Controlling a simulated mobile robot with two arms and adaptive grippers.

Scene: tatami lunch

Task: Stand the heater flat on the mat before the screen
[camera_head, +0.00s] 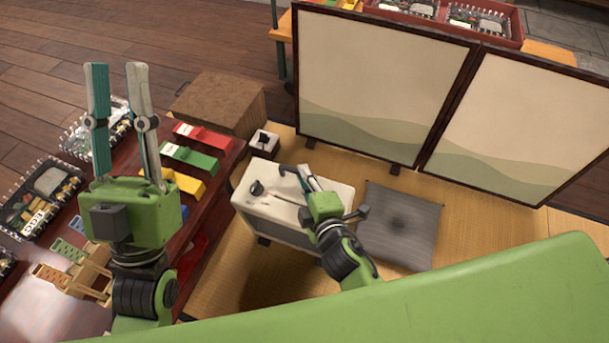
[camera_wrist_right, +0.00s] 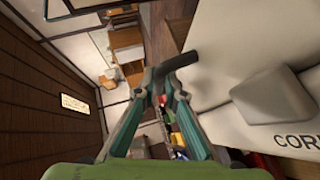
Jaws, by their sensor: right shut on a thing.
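The heater (camera_head: 270,207) is a white box with a dark knob on its top and dark feet below. The right wrist view shows the fingers (camera_wrist_right: 163,88) closed at the dark handle (camera_wrist_right: 176,64), beside the heater's white face (camera_wrist_right: 230,45). Whether the feet touch the floor is unclear. The folding screen (camera_head: 385,80) stands behind the mat. My left gripper (camera_head: 117,70) is open and empty, raised over the table.
A dark red table (camera_head: 65,315) on the left holds colored blocks, wooden pieces and trays. A brown box (camera_head: 220,100) and a small white box (camera_head: 264,141) are behind the heater.

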